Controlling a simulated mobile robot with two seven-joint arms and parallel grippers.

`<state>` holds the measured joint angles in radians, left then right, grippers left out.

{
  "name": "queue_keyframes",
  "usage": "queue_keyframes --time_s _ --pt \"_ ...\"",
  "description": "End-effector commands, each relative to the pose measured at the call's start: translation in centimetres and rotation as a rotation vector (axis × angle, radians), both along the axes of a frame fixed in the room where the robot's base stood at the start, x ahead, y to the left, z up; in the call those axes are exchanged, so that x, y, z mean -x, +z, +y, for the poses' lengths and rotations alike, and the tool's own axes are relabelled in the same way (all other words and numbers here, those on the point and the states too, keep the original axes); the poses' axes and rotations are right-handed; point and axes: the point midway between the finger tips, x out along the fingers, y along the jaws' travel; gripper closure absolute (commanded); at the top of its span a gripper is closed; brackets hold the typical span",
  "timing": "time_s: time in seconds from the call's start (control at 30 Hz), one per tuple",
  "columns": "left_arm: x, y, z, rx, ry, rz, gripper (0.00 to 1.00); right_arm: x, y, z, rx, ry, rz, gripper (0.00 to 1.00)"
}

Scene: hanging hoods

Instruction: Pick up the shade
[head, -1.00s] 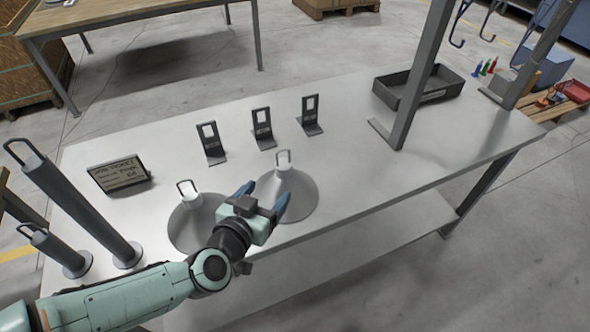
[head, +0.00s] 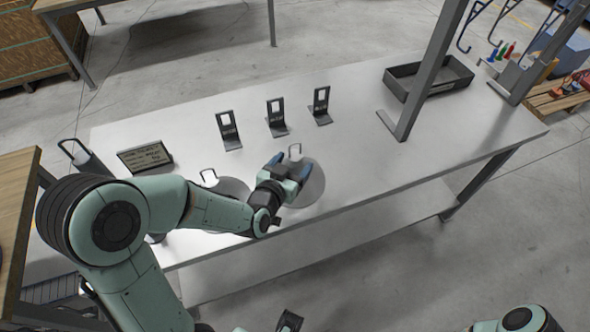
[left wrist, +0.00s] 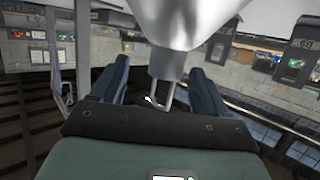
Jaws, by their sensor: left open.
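Two pale conical shades with wire loops on top stand on the grey table. My left gripper (head: 290,167) is at the right shade (head: 315,187), covering part of its cone, with the loop just beyond the fingers. In the left wrist view the open fingers (left wrist: 158,88) have the loop of this shade (left wrist: 182,22) between them, with no clear grip on it. The left shade (head: 232,187) is partly hidden behind my left forearm. A dark part at the bottom edge of the head view may be my right gripper; its jaws are not clear.
Several dark upright brackets (head: 276,118) stand behind the shades. A job ticket sign (head: 146,157) is at the left. A black tray (head: 430,78) and a grey post (head: 425,75) are at the right. The table between the right shade and post is clear.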

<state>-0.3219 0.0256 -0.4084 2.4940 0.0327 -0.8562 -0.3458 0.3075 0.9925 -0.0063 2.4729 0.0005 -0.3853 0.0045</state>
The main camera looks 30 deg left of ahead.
Motion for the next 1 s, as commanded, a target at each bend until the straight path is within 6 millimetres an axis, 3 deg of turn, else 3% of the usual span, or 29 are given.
queue_keyframes --time_s 0.17,0.5,0.77,0.8,1.0 --pt "-0.9 -0.5 0.2 -0.001 0.002 0.001 0.25 0.0 -0.1 0.0 0.000 0.000 0.000 0.57" --pt "-4.8 -2.5 1.2 -0.002 0.002 0.000 0.25 0.0 -0.2 0.0 0.000 0.000 0.000 0.57" --pt "-5.2 -2.6 1.2 0.001 0.001 0.000 0.25 0.0 -0.1 0.0 0.000 0.000 0.000 0.57" --pt "-5.2 -2.6 1.2 0.001 0.001 0.000 0.29 0.0 -0.1 0.0 0.000 0.000 0.000 0.57" --pt "-5.2 -2.6 1.2 0.000 0.002 0.001 0.94 0.0 -0.1 0.0 0.000 0.000 -0.001 0.57"
